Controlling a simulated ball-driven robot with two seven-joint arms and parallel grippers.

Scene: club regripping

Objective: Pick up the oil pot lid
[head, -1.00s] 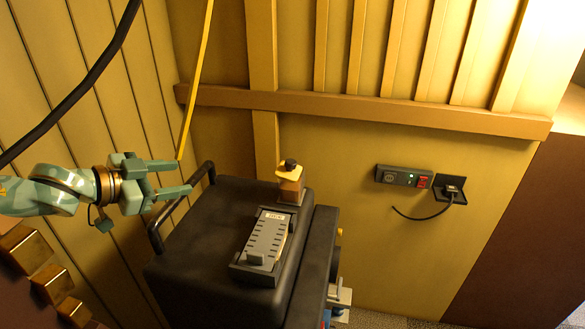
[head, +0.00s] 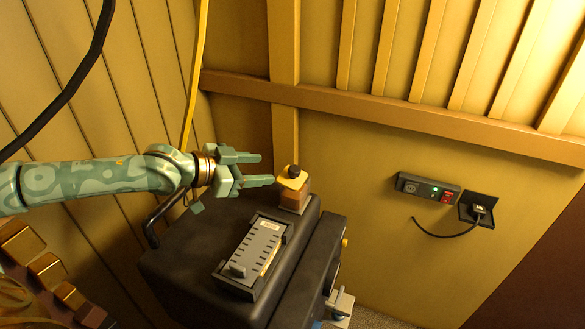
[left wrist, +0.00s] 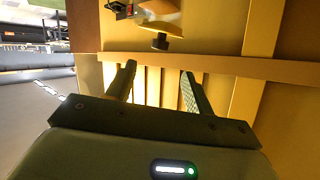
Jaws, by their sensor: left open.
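The oil pot (head: 293,198) is a small amber-brown pot on the far right corner of a black case top. Its lid (head: 292,181) is yellow with a black knob (head: 294,170) and sits on the pot. My left gripper (head: 263,169) is open and empty, its fingers pointing at the lid from the left, with the tips just short of it. In the left wrist view the lid (left wrist: 160,29) and its dark knob appear upside down at the top, beyond the two open fingers (left wrist: 158,70). My right gripper is not in view.
A grey slotted gauge block (head: 255,250) lies on the black case (head: 185,265) in front of the pot. A black handle (head: 160,215) stands at the case's left edge. A yellow strap (head: 195,80) hangs behind my arm. A wall socket panel (head: 428,188) is at right.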

